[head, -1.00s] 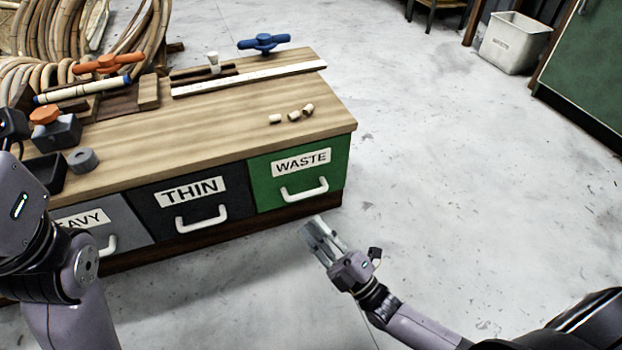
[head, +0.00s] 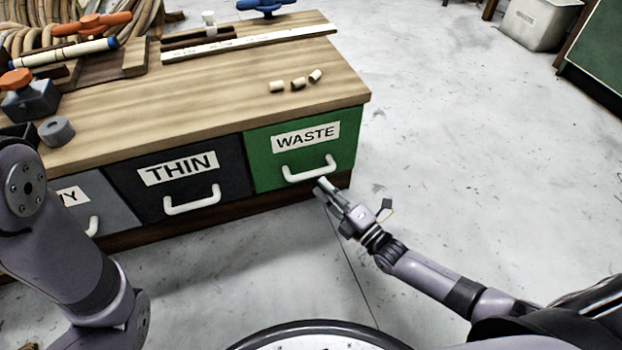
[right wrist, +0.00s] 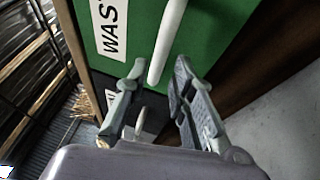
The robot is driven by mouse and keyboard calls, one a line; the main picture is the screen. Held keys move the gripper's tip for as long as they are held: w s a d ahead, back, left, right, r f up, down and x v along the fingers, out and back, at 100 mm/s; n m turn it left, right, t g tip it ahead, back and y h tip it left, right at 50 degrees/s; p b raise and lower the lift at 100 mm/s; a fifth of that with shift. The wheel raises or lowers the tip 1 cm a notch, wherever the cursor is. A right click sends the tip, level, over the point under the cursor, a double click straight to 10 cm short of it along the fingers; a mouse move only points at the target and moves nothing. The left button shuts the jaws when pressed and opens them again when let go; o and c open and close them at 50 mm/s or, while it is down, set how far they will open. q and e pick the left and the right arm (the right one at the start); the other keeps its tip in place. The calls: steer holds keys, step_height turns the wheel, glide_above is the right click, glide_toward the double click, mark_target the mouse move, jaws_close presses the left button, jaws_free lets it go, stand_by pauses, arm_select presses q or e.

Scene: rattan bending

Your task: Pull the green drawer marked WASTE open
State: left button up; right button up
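The green drawer (head: 262,172) with the white WASTE label (head: 305,137) is at the right end of the bench front and looks shut. Its white bar handle (head: 310,172) also shows in the right wrist view (right wrist: 168,40). My right gripper (head: 323,187) is at the handle's lower right in the head view. In the right wrist view its two fingers (right wrist: 158,68) are spread, with the handle's near end showing between the fingertips. I cannot tell whether they touch it. My left arm is at the left edge; its gripper is out of view.
The dark THIN drawer (head: 230,180) and a grey drawer (head: 104,205) sit to the left, both with white handles. Several small cut pieces, including one piece (head: 277,87), lie on the wooden bench top (head: 215,100). The floor (head: 470,160) to the right is clear.

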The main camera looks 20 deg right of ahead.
mark_target(311, 171)
steer(key=shift+b+x, duration=1.1)
steer(key=shift+x, duration=1.9)
steer(key=shift+c, duration=0.3)
jaws_close()
steer(key=shift+f, duration=0.1)
